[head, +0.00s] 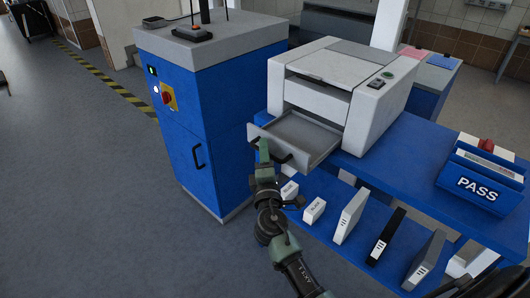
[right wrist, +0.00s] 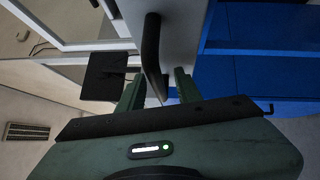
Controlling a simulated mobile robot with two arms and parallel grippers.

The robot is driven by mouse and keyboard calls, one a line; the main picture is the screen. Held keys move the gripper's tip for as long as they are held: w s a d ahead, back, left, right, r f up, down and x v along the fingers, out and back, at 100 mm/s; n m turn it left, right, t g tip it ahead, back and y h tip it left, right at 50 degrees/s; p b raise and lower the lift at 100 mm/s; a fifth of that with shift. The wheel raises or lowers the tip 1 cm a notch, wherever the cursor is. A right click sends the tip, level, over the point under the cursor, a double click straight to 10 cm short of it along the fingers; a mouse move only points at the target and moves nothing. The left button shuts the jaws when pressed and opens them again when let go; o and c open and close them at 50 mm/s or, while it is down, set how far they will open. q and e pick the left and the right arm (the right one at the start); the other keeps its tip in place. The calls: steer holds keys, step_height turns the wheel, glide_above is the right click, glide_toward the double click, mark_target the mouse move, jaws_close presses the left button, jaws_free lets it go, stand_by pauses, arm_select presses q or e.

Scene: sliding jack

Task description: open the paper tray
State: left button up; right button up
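The white printer (head: 345,85) stands on a blue table. Its grey paper tray (head: 300,132) is pulled out of the front, and its empty-looking inside shows. A dark bar handle (head: 286,158) is on the tray's front panel, partly hidden behind my right gripper (head: 264,150). In the right wrist view the handle (right wrist: 151,50) reaches down between the two green fingers of the right gripper (right wrist: 160,82). The fingers are apart, with a visible gap beside the handle, so the gripper looks open around it. My left gripper is not in view.
A blue cabinet (head: 200,120) stands close on the tray's left. Small boxes (head: 315,210) and binders (head: 385,235) stand on the lower shelf under the tray. A blue PASS bin (head: 482,182) is at the right. The floor at left is clear.

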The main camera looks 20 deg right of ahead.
steer(key=b+v, duration=0.2)
steer(key=v, duration=0.5)
steer(key=shift+s+a, duration=0.15)
steer(key=shift+s, duration=0.2)
steer(key=shift+f, duration=0.2)
steer(key=s+a+f+m+g+y, duration=0.1)
steer(key=a+f+g+y, duration=0.1)
steer(key=f, duration=0.9)
steer(key=s+a+f+g+y, duration=0.1)
steer(key=f+g+y, duration=0.15)
steer(key=f, duration=0.95)
steer(key=s+a+f+m+g+y, duration=0.1)
steer(key=s+f+g, duration=0.1)
steer(key=s+f, duration=0.45)
steer(key=s+a+f+m+g, duration=0.1)
steer(key=s+f+m+g, duration=0.15)
steer(key=f, duration=0.75)
steer(key=s+d+f+m+g, duration=0.1)
steer(key=s+f, duration=0.5)
steer(key=s, duration=0.6)
steer(key=s+d+f+m+g+y, duration=0.1)
steer(key=s+f+m+g, duration=0.3)
steer(key=s+f, duration=0.3)
steer(key=s+d+f+m+g, duration=0.2)
steer(key=s+f, duration=0.5)
steer(key=s, duration=1)
steer(key=shift+s+f+m+g+y, duration=0.2)
steer(key=shift+s+m+g+y, duration=0.15)
steer(key=shift+m+g, duration=0.25)
